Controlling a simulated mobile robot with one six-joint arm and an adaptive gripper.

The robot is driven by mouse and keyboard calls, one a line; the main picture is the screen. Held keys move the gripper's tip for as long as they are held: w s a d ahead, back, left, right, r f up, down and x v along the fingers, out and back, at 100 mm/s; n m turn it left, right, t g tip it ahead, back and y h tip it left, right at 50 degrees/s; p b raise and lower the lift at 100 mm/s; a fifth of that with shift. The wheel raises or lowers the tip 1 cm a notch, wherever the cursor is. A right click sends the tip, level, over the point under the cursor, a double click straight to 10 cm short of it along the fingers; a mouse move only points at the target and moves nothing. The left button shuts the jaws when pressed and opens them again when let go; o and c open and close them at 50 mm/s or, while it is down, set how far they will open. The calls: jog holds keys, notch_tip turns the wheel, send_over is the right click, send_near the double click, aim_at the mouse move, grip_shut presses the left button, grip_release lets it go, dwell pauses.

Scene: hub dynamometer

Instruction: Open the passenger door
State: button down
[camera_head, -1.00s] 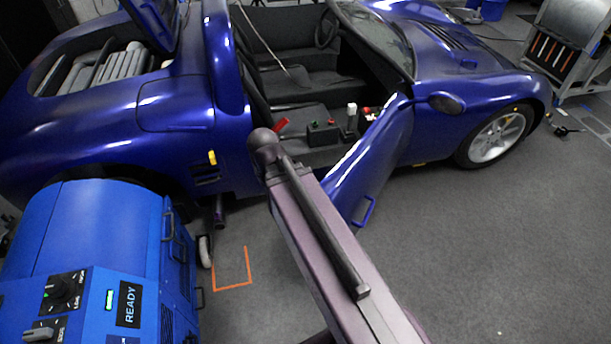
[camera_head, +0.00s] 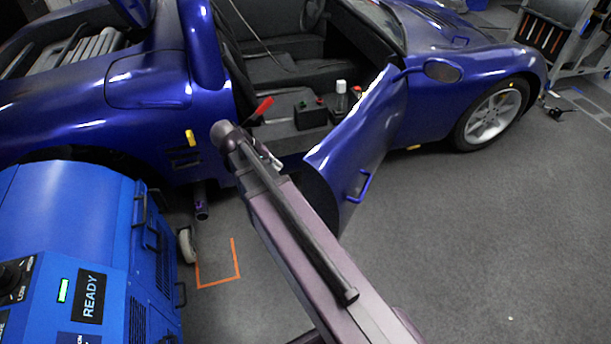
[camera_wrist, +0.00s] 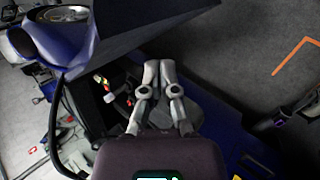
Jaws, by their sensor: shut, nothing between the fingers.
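The blue passenger door (camera_head: 365,135) stands swung out from the car body, leaving a gap into the cabin. Its blue outer handle (camera_head: 362,186) is on the side facing away from the cabin. My arm crosses in front of the door's lower free edge in the head view. My gripper (camera_wrist: 160,66) is shut and empty in the wrist view. It points toward a dark panel (camera_wrist: 150,22), probably the door's inner side; I cannot tell whether it touches. In the head view the fingers are mostly hidden, with a small light part showing beside the arm's end.
A blue machine marked READY (camera_head: 75,250) stands close at the lower left. Orange tape (camera_head: 236,262) marks the floor beside it. The cabin holds a red lever (camera_head: 264,106) and a black box (camera_head: 310,114).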

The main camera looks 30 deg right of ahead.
jog(key=w+f+m+g+h+b, duration=0.2)
jog(key=w+f+h+b, duration=0.7)
jog(key=b, duration=1.3)
jog(key=shift+m+h, duration=0.3)
jog(key=shift+h, duration=0.1)
jog(key=shift+w+a+r, duration=0.1)
jog(key=s+x, duration=0.3)
jog(key=x, duration=0.9)
jog(key=shift+s, duration=0.2)
